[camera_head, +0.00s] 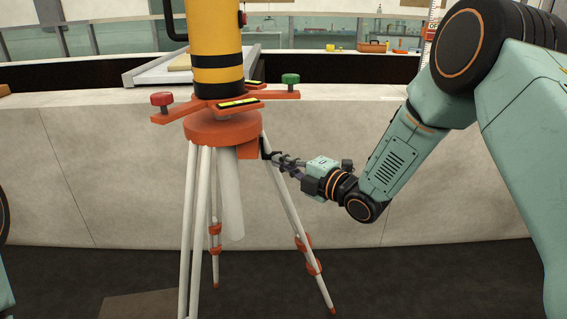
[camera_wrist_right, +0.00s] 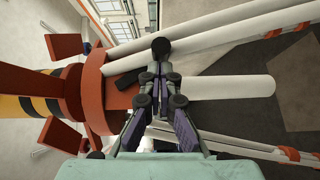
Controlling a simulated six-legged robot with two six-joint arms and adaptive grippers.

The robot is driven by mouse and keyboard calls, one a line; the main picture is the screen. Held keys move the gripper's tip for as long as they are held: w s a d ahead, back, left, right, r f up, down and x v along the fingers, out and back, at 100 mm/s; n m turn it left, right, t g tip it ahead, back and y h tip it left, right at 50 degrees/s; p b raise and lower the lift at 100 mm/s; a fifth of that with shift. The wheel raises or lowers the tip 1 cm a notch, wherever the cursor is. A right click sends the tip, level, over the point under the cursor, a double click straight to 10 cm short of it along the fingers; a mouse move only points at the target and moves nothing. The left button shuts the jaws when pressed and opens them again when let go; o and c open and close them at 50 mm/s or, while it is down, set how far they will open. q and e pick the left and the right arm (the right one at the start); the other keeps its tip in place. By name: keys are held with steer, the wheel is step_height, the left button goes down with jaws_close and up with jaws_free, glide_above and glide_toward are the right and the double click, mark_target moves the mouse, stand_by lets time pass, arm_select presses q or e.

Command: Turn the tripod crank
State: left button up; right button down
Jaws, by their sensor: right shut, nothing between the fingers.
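The tripod (camera_head: 222,128) has an orange head, white legs and a white centre tube, and carries a yellow and black cylinder (camera_head: 215,45). The black crank (camera_head: 264,149) is on the right side of the orange head. In the right wrist view the crank shows as a dark arm (camera_wrist_right: 127,77) with a round black knob (camera_wrist_right: 160,46). My right gripper (camera_head: 277,160) is beside the crank, its fingers pointing at it. In the right wrist view the gripper (camera_wrist_right: 158,72) is shut and empty, close by the knob; I cannot tell whether they touch. My left gripper is out of view.
A red knob (camera_head: 162,99) and a green knob (camera_head: 290,79) top the orange arms around the tripod head. A pale curved wall (camera_head: 400,235) stands close behind the tripod. A tripod leg (camera_head: 290,215) runs below my right gripper. The dark floor at lower right is clear.

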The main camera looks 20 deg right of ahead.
steer(key=shift+w+d+n+t+y+b, duration=0.15)
steer(key=shift+w+n+t+y+b, duration=0.65)
steer(key=shift+b, duration=1.35)
steer(key=shift+w+d+n+t+y+b, duration=0.15)
steer(key=shift+w+n+t+y+b, duration=0.2)
steer(key=shift+n+b, duration=1.3)
steer(key=shift+s+m+b, duration=0.1)
steer(key=shift+m+b, duration=0.45)
